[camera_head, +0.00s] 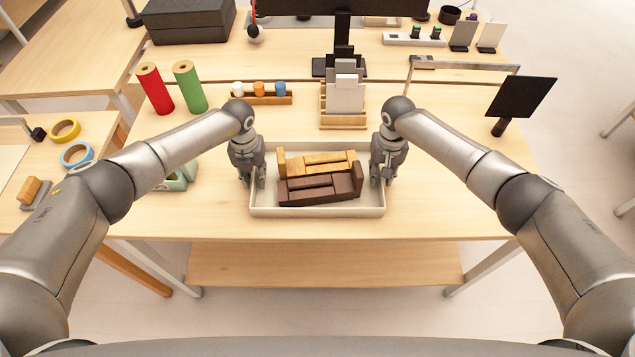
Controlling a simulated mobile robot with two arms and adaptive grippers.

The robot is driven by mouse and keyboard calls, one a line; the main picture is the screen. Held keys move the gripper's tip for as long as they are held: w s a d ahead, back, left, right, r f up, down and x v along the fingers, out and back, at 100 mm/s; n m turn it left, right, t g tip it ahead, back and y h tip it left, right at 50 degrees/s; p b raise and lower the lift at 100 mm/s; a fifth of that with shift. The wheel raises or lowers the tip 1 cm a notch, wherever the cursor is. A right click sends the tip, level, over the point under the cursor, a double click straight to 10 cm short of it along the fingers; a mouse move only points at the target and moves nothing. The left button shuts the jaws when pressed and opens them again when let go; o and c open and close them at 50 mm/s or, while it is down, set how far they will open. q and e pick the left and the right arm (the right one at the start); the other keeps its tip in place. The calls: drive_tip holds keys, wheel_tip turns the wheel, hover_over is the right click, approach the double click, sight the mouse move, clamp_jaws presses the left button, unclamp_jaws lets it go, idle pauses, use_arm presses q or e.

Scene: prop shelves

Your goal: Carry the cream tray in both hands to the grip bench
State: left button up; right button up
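The cream tray (320,212) sits on the near part of the light wooden table, level, with two miniature sofas in it. One sofa is orange-tan (318,159) and the other is dark brown (320,188). My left gripper (253,182) points down at the tray's left wall. My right gripper (382,180) points down at its right wall. The fingers are small and overlap the walls, so I cannot tell whether they are closed on them. Which surface is the grip bench is not labelled.
Red (155,88) and green (190,87) rolls stand at the left. A card rack (344,105) stands behind the tray, and a black panel (520,98) to the right. A side table at the left holds yellow (65,130) and blue (77,154) tape rolls.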

use_arm(q)
drive_tip(key=shift+d, duration=0.1)
use_arm(e)
drive_tip(key=shift+a, duration=0.1)
use_arm(q)
drive_tip(key=shift+r, duration=0.25)
use_arm(e)
drive_tip(key=shift+r, duration=0.1)
use_arm(q)
wheel_tip(320, 180, up, 11)
drive_tip(key=shift+r, duration=0.2)
use_arm(e)
wheel_tip(320, 180, up, 12)
idle(0.3)
idle(0.4)
